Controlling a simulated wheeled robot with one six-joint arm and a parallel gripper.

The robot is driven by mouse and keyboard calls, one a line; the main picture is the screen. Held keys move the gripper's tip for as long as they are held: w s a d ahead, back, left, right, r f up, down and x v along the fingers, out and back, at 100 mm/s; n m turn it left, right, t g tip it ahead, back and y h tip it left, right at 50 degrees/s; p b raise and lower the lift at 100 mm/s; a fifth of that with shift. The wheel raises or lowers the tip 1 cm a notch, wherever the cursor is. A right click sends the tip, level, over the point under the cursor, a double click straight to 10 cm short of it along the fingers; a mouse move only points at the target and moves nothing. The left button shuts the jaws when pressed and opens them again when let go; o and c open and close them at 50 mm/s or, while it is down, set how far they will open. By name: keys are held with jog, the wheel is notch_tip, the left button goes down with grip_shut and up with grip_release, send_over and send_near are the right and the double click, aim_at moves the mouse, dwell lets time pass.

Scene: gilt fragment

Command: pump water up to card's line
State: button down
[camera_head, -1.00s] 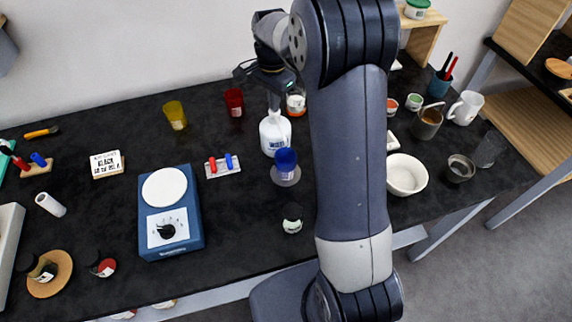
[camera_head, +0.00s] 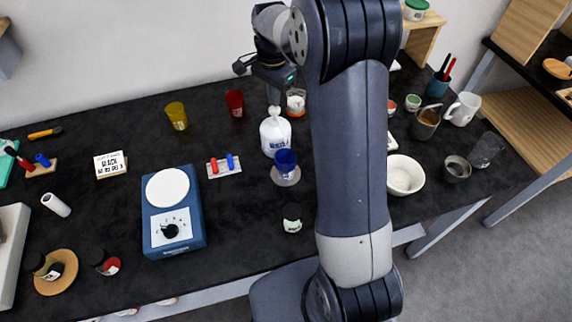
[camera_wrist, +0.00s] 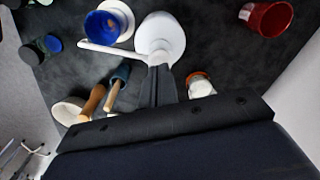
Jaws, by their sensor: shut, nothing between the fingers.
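A white pump bottle (camera_head: 275,137) with a label stands near the middle of the table. In the wrist view, its white top (camera_wrist: 161,36) has a long spout pointing left toward the blue cup (camera_wrist: 104,26). The blue cup (camera_head: 285,160) stands on a pale round disc (camera_head: 288,180) in front of the bottle; its water level cannot be made out. My gripper (camera_head: 274,102) is shut and empty, pointing down at the pump's top. In the wrist view, its fingertips (camera_wrist: 160,70) overlap the pump head; contact cannot be told. A lettered card (camera_head: 109,161) stands at left, only partly legible.
An orange-and-white jar (camera_head: 296,101) stands just behind the bottle. Red (camera_head: 235,101) and yellow (camera_head: 177,115) cups stand to the left. A blue scale-like device (camera_head: 174,220) and a plate with red and blue pegs (camera_head: 223,167) are nearer. A white bowl (camera_head: 404,174) is right of my arm.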

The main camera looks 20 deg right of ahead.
jog(key=shift+f, duration=0.15)
jog(key=shift+f+b, duration=0.9)
jog(key=shift+f, duration=0.45)
jog(key=shift+r, duration=0.1)
jog(key=shift+r+p, duration=1.2)
jog(key=shift+r, duration=0.2)
jog(key=shift+r, duration=0.15)
notch_tip(320, 180, up, 4)
jog(key=p, duration=0.3)
jog(key=shift+r, duration=0.9)
